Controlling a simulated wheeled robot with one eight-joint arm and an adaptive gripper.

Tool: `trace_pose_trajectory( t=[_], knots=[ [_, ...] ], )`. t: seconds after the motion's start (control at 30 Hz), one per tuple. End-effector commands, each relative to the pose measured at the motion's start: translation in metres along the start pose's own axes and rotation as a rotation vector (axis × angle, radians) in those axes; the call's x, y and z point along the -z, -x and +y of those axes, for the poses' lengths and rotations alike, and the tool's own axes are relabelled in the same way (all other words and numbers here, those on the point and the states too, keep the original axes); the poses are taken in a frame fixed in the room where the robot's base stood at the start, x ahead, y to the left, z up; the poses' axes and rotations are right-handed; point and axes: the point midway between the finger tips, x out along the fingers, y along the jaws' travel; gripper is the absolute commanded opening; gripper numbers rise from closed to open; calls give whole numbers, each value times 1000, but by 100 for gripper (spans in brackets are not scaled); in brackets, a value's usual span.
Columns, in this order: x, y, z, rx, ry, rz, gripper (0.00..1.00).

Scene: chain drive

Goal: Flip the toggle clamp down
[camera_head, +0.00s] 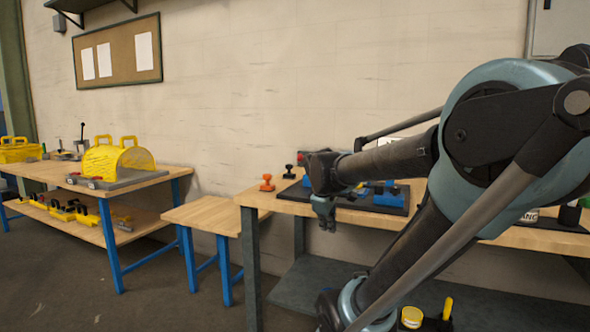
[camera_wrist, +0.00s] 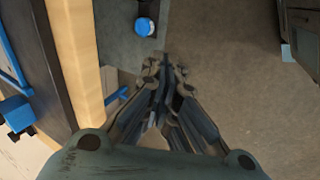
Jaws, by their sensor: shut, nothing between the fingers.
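My gripper (camera_head: 328,225) hangs fingers-down in front of the right workbench's edge in the head view. In the wrist view its fingers (camera_wrist: 165,68) are together and empty, beside the bench edge and above the floor. A dark board (camera_head: 376,198) with blue fixtures (camera_head: 389,194) lies on that bench, partly hidden by my arm. Blue parts also show at the left of the wrist view (camera_wrist: 16,114). I cannot tell whether one of them is the toggle clamp. A device with an upright black lever (camera_head: 82,132) stands on the far left bench.
A small orange knobbed piece (camera_head: 267,183) and a black one (camera_head: 289,172) stand on the right bench (camera_head: 248,196). A lower wooden table (camera_head: 200,212) adjoins it. A yellow guard (camera_head: 118,160) sits on the left bench. A round blue-topped item (camera_wrist: 145,27) is below in the wrist view.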

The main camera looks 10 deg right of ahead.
Motion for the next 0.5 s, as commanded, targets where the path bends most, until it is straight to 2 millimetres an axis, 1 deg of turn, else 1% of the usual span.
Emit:
trace_pose_trajectory(
  t=[0.03,0.1,0.27,0.47,0.5],
  knots=[
    [11,3,14,-21,66,2,0],
    [25,6,31,-52,166,-1,0],
    [60,11,71,-125,397,-11,0],
    [107,17,116,-214,687,-41,0],
    [118,18,125,-233,745,-48,0]
  ],
)
